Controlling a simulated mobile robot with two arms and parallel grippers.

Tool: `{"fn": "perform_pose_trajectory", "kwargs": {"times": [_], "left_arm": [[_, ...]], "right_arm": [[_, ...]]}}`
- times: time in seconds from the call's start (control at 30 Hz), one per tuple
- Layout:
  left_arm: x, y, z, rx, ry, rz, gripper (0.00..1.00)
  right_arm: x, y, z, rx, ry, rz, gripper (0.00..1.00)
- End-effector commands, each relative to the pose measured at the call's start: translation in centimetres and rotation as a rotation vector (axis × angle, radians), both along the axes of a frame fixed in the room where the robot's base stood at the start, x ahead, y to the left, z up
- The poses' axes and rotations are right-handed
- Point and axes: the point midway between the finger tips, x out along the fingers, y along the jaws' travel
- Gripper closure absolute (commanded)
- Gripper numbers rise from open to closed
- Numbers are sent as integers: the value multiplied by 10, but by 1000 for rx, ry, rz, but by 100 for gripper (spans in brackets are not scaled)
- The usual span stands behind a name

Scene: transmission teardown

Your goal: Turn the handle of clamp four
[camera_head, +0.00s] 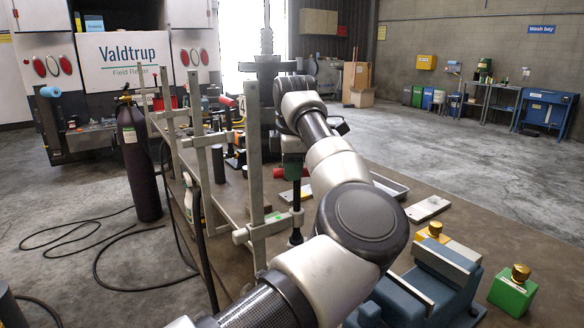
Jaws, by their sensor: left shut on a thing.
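Several tall grey bar clamps stand along the left edge of the workbench. The nearest clamp (254,165) has an upright bar and a lower sliding arm with a green tag; I read no number on it. Its dark upright handle (296,205) stands at the end of that arm. My left arm reaches up from the bottom and bends down at the wrist. My left gripper (293,172) points down over the handle and is shut on its upper part; the fingertips are small and partly hidden. My right gripper is not in view.
The brown workbench (480,235) holds a grey tray (388,186), a light plate (428,208), a blue vise-like block (440,270) and a green block with a brass knob (513,291). A dark gas cylinder (139,160) and hoses stand left of the bench.

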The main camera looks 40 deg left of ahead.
Motion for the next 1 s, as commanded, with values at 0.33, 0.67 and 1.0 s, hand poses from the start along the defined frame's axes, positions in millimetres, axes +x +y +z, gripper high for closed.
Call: {"fn": "perform_pose_trajectory", "kwargs": {"times": [0.33, 0.67, 1.0], "left_arm": [[0, 0, 1, 2, -4, 0, 51], [-3, -3, 26, 3, -6, 0, 51], [-12, -12, 90, 2, -5, -1, 51]], "right_arm": [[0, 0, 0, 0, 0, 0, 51], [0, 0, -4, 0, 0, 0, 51], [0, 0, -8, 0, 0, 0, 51]]}}
